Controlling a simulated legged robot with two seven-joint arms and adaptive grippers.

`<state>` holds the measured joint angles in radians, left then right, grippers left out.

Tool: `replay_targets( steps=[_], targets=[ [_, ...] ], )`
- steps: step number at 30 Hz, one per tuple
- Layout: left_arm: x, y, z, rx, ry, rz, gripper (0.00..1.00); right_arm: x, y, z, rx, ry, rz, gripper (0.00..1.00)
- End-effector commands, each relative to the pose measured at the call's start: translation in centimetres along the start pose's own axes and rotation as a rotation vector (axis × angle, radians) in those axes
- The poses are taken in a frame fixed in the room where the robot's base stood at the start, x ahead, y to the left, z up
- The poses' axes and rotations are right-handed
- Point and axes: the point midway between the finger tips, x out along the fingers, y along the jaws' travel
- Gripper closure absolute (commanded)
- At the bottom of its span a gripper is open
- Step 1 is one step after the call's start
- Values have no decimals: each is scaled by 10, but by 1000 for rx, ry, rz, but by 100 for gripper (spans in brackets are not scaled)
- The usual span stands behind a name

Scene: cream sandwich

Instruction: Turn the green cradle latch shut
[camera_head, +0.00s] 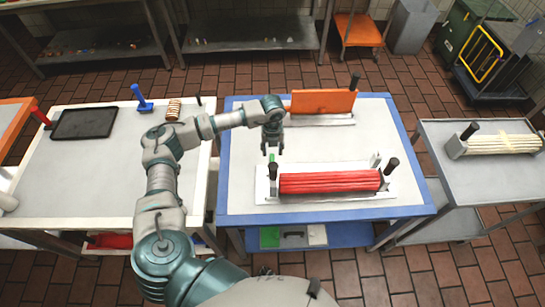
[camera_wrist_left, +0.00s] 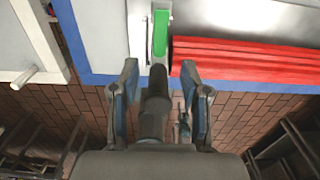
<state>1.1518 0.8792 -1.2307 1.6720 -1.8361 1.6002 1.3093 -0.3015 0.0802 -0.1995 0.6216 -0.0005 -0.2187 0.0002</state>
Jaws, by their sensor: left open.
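The green cradle latch (camera_head: 272,158) is a small upright piece at the left end of the white cradle (camera_head: 263,190). In the left wrist view the latch (camera_wrist_left: 160,33) shows as a green bar, lined up with the gap between my fingers. The cradle holds a bundle of red bars (camera_head: 330,182), which also shows in the left wrist view (camera_wrist_left: 245,60). My left gripper (camera_head: 272,150) is open and points down over the left end of the cradle; a black handle shows between its fingers. I cannot tell whether a finger touches the latch. My right gripper is not in view.
The blue-edged table (camera_head: 232,185) also bears an orange panel (camera_head: 325,101) on a stand behind the cradle. A white table with a black tray (camera_head: 85,122) stands left, a grey cart (camera_head: 490,185) right.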

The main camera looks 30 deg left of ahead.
Motion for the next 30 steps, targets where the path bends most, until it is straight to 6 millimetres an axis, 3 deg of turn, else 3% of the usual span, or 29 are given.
replay_targets(
  steps=[3,9,26,30],
  targets=[
    [-24,0,1,1,-3,-2,54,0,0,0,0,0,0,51],
    [-45,0,1,-1,-1,0,54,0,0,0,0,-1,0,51],
    [-47,0,0,0,1,-1,54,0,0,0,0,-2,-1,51],
    [-39,-19,-15,47,40,-68,54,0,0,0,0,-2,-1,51]
  ],
)
